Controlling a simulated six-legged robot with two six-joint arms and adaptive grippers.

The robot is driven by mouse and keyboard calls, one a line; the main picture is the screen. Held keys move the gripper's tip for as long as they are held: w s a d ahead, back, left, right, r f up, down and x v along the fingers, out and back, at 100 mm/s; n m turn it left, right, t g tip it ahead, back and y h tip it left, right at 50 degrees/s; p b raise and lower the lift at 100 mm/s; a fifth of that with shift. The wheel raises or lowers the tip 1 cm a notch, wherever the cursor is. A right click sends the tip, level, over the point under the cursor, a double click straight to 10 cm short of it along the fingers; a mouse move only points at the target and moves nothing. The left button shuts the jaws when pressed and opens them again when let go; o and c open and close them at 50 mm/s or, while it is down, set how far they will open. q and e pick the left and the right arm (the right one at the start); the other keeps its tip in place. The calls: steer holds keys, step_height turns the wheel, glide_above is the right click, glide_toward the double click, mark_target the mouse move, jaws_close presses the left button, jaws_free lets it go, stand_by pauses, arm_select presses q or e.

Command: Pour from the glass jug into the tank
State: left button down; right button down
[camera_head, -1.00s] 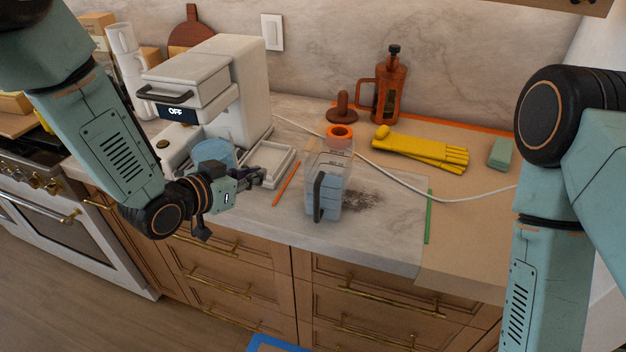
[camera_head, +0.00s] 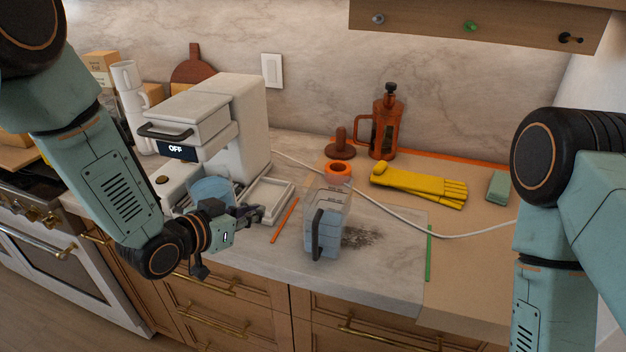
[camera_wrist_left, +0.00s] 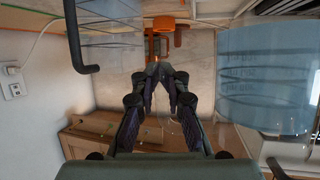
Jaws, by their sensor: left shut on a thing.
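The glass jug (camera_head: 211,190), a round clear vessel with blue liquid, is at the left beside the coffee machine. My left gripper (camera_head: 258,213) is in front of it and shut, its fingers pointing right. The jug's handle is hard to see, being clear glass. In the left wrist view the jug (camera_wrist_left: 265,80) fills the right side, close beside the fingers (camera_wrist_left: 160,75). The tank (camera_head: 323,232), a clear box with a black handle and blue liquid low in it, stands upright on the counter, right of the gripper and apart from it. My right gripper is out of view.
The white coffee machine (camera_head: 249,130) stands behind the jug. An orange stick (camera_head: 285,220) lies between gripper and tank. Dark grounds (camera_head: 360,237) lie right of the tank. A white cable (camera_head: 400,222), yellow gloves (camera_head: 420,187) and a brown press (camera_head: 386,130) are farther back.

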arm_select(q)
steer(key=shift+r, duration=0.1)
steer(key=shift+s, duration=0.1)
steer(key=s+a+f+m+g+h+b, duration=0.3)
steer(key=s+f+m+h+b, duration=0.1)
steer(key=s+f+b, duration=1)
steer(key=shift+s+a+f+m+g+b, duration=0.15)
steer(key=shift+f+m+g+b, duration=0.3)
steer(key=shift+b, duration=0.6)
